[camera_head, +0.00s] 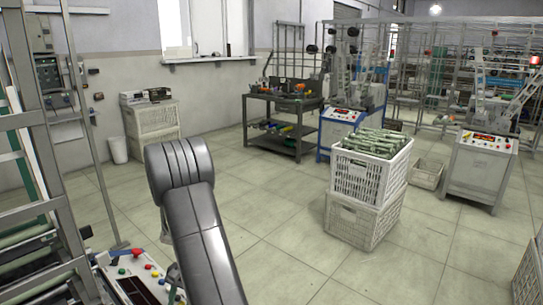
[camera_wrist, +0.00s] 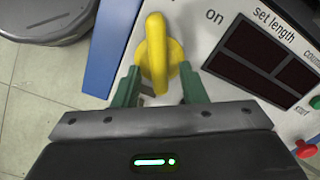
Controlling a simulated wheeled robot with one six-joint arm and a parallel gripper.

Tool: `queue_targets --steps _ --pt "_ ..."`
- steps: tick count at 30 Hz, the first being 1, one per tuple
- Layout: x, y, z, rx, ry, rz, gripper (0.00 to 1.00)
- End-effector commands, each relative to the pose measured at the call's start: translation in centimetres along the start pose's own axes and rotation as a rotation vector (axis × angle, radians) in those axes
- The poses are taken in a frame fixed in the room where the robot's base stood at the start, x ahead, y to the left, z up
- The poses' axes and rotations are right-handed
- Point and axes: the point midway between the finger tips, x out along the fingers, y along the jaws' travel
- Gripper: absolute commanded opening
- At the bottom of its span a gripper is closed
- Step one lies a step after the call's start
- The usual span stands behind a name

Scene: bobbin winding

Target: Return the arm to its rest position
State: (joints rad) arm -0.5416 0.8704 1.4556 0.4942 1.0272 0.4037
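In the wrist view, my gripper (camera_wrist: 159,70) has its two green fingers apart, one on each side of the lower part of a yellow rotary knob (camera_wrist: 154,45). A gap shows between each finger and the knob, so no grip is seen. The knob sits on a white control panel (camera_wrist: 200,22) marked "on" and "set length". In the head view, my dark grey arm (camera_head: 195,215) reaches up from the bottom edge and bends over at its top. My gripper is hidden there.
The panel has dark displays (camera_wrist: 262,45) and a red button (camera_wrist: 305,150). In the head view, a machine panel with coloured buttons (camera_head: 137,270) stands at lower left. Stacked white crates (camera_head: 362,222) stand at right, a workbench (camera_head: 282,103) behind. Floor between is clear.

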Motion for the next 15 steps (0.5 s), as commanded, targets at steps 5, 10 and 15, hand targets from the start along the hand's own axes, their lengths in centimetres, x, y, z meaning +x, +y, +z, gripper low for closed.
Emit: queue_targets --steps 5,10,15 --pt "0.96 0.02 0.05 0.009 0.0 0.001 0.38" --pt "0.98 0.04 0.02 0.022 0.0 0.0 0.38" --pt "0.97 0.04 0.01 0.022 0.0 0.0 0.38"
